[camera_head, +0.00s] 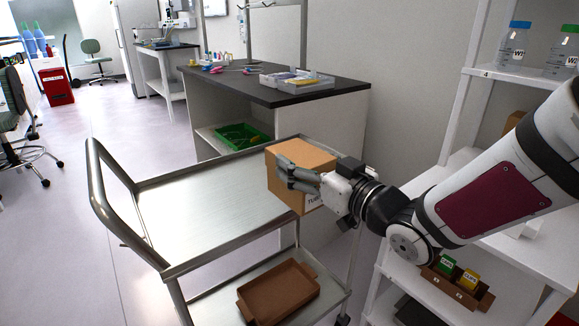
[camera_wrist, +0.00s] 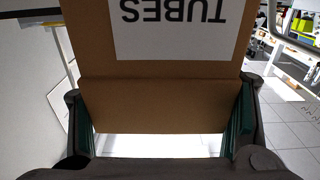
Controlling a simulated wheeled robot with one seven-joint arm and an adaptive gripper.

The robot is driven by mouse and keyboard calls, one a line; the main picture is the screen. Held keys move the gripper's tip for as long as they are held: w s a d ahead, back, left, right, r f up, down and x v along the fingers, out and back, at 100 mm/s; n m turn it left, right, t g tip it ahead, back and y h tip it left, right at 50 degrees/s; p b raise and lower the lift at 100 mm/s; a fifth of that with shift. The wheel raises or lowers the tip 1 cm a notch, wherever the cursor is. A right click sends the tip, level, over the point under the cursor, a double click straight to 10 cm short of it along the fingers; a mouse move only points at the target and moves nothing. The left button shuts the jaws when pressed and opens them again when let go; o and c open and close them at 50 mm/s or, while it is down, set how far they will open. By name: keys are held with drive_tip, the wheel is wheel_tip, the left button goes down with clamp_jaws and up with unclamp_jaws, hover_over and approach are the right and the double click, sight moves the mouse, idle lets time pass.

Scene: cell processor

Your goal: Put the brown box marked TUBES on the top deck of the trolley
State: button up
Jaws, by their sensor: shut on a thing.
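The brown box marked TUBES (camera_head: 308,158) is held in my gripper (camera_head: 300,180), at the right end of the trolley in the head view. In the wrist view the box (camera_wrist: 155,105) fills the middle between my two fingers (camera_wrist: 160,125), with its white TUBES label upside down. The trolley's steel top deck (camera_head: 210,205) is bare to the left of the box. The box looks to be above the deck's right end; I cannot tell whether it touches the deck.
A brown tray (camera_head: 278,292) lies on the trolley's lower deck. The trolley's push handle (camera_head: 100,190) rises at the left. A dark-topped bench (camera_head: 290,90) stands behind. White shelving (camera_head: 450,160) with bottles and small boxes is at the right, close to my arm.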

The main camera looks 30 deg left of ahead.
sight(294, 144)
drive_tip(key=w+a, duration=0.2)
drive_tip(key=w+a+b, duration=0.1)
drive_tip(key=w+a, duration=0.1)
drive_tip(key=w, duration=0.1)
drive_tip(key=w+a+f, duration=0.1)
drive_tip(key=w+a, duration=0.1)
drive_tip(key=w, duration=0.1)
drive_tip(key=shift+a+b, duration=0.3)
drive_tip(key=shift+a, duration=0.1)
drive_tip(key=shift+f+b, duration=0.75)
drive_tip(key=shift+f, duration=0.95)
drive_tip(key=shift+f, duration=0.1)
drive_tip(key=o, duration=1.7)
drive_tip(key=shift+f, duration=0.1)
drive_tip(key=shift+s+d+r, duration=0.1)
drive_tip(key=shift+d+r, duration=0.15)
drive_tip(key=p+v, duration=0.2)
drive_tip(key=v, duration=0.9)
drive_tip(key=shift+s+d, duration=0.15)
drive_tip(key=shift+d, duration=0.15)
